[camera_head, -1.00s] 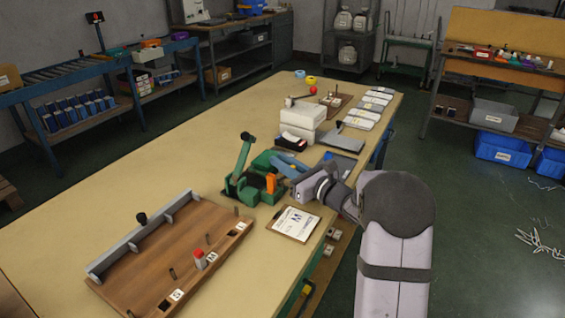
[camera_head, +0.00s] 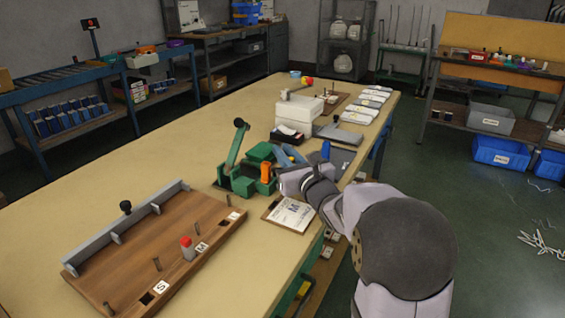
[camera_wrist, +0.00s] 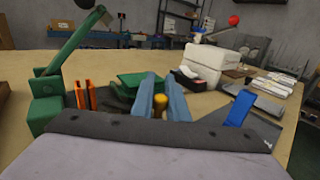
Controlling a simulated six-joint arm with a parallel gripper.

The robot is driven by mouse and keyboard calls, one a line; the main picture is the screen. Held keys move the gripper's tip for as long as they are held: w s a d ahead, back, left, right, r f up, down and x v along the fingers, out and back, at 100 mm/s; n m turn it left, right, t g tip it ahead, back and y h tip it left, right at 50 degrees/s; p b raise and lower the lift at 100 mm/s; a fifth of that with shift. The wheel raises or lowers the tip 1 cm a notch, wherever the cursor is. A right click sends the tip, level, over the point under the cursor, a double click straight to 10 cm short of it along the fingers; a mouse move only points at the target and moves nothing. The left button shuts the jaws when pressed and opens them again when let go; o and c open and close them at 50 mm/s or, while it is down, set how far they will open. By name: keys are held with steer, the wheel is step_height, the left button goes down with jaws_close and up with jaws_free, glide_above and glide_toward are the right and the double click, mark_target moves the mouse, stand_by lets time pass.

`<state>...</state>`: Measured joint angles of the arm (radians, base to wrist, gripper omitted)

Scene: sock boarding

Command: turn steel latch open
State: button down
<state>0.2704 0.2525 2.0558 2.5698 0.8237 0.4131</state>
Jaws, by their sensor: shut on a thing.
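A green fixture (camera_head: 240,182) stands on the table with a raised green lever (camera_head: 236,145) ending in a black knob. An orange piece (camera_head: 265,172) is on its right side; the wrist view shows two orange uprights (camera_wrist: 85,97) there. My gripper (camera_head: 289,153) is at the fixture's right side. In the wrist view its blue-grey fingers (camera_wrist: 160,92) point forward, close around a small yellow piece (camera_wrist: 159,104), and are shut on it. I cannot make out the steel latch's body, or whether the yellow piece belongs to it; my gripper hides that area.
A clipboard (camera_head: 290,214) lies in front of the fixture. A wooden peg board (camera_head: 165,245) is at left front. White boxes (camera_head: 298,110) and a blue upright piece (camera_head: 325,150) are behind and right of my gripper. The table left of the fixture is clear.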

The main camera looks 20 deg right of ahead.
steer(key=shift+s+d+f+m+h+b, duration=0.15)
steer(key=shift+m+h+b, duration=0.45)
steer(key=shift+b, duration=1.7)
steer(key=shift+s+d+f+m+h+b, duration=0.25)
steer(key=shift+h+b, duration=0.65)
steer(key=shift+b, duration=1.35)
steer(key=shift+a+r+m+h+b, duration=0.1)
steer(key=shift+r+m+h+b, duration=0.3)
steer(key=shift+b, duration=0.85)
steer(key=c, duration=1.7)
jaws_free()
steer(key=shift+c, duration=0.2)
steer(key=shift+s+a, duration=0.2)
steer(key=shift+s, duration=3.45)
steer(key=shift+r, duration=0.1)
